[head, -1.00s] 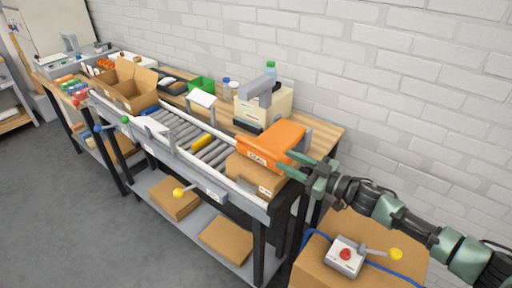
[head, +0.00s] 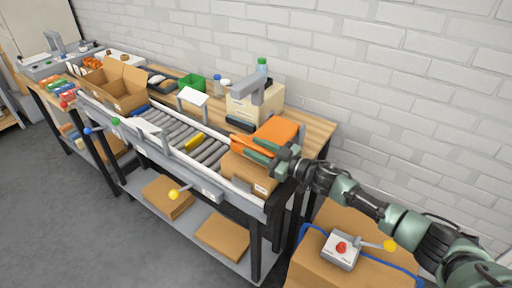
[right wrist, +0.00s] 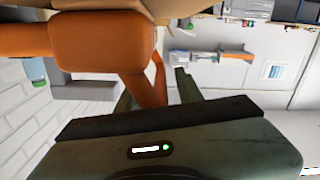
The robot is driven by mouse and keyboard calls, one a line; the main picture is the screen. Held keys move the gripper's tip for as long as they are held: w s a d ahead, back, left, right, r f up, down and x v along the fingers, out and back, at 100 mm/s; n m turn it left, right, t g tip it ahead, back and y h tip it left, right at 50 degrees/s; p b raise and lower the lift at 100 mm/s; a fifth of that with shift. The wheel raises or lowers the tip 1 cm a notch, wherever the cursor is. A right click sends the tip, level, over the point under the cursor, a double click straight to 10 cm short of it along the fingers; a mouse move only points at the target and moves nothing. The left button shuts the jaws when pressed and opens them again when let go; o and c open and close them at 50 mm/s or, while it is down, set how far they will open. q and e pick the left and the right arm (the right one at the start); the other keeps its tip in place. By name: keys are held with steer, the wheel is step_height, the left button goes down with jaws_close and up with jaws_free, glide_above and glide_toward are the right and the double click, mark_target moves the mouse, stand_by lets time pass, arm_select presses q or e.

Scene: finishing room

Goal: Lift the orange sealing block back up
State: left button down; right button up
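The orange sealing block (head: 278,131) is low over the end of the roller conveyor, right above a cardboard box (head: 243,173). Whether it touches the box is hard to tell. My right gripper (head: 258,152) is at the block's front, with its two green fingers spread apart. In the right wrist view the orange block (right wrist: 103,40) fills the upper left, and its orange bar (right wrist: 150,88) runs between my fingers (right wrist: 156,90). The fingers look open around the bar, with a gap on the right side. My left gripper is not in view.
A grey post with an overhanging arm (head: 255,82) stands behind the block by a beige machine (head: 240,104). At the lower right, a box (head: 317,264) carries a red-button control (head: 341,248).

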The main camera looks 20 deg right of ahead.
steer(key=shift+c, duration=0.4)
jaws_close()
steer(key=shift+s+a+f, duration=0.1)
stand_by(0.9)
